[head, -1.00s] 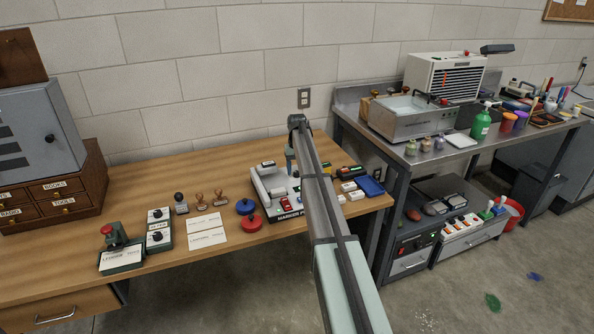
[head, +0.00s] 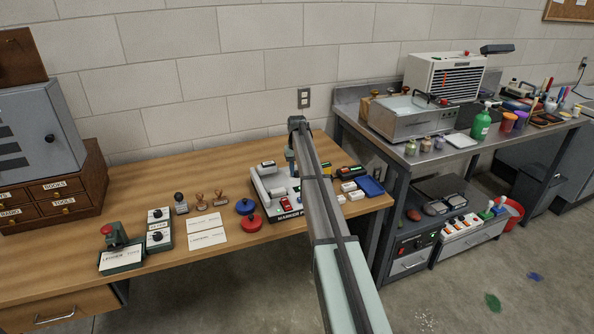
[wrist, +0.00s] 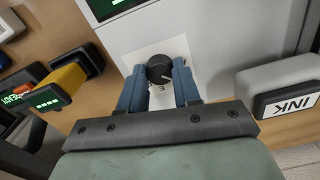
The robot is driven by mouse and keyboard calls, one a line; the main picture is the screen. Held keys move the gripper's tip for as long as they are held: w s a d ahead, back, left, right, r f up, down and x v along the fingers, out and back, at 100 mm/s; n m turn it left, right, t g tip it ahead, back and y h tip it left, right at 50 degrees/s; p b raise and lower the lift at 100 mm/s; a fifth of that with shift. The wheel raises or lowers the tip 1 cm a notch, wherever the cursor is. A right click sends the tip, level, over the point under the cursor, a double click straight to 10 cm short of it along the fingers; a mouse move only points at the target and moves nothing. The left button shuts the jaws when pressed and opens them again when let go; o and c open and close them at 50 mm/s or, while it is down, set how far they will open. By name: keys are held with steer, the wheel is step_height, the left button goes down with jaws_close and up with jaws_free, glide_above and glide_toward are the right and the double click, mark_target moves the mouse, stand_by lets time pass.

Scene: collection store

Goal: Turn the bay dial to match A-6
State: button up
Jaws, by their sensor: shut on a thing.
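In the wrist view a black round dial (wrist: 160,70) with a light pointer mark sits on a white square plate (wrist: 178,50) on a pale machine face. A digit that looks like 3 is printed below it. My gripper (wrist: 159,78) is shut on the dial, with one blue finger on each side. In the head view my gripper (head: 291,160) is at the pale marker machine (head: 268,186) on the wooden desk, and my arm hides the dial and part of the machine. I cannot read A-6 anywhere.
A block marked INK (wrist: 287,103) lies right of my gripper. A yellow-and-black device with a green display (wrist: 48,100) is at the left.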

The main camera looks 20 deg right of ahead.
mark_target(297, 172)
steer(key=shift+n, duration=3)
steer(key=o, duration=1)
steer(key=shift+o, duration=0.2)
step_height(297, 172, up, 14)
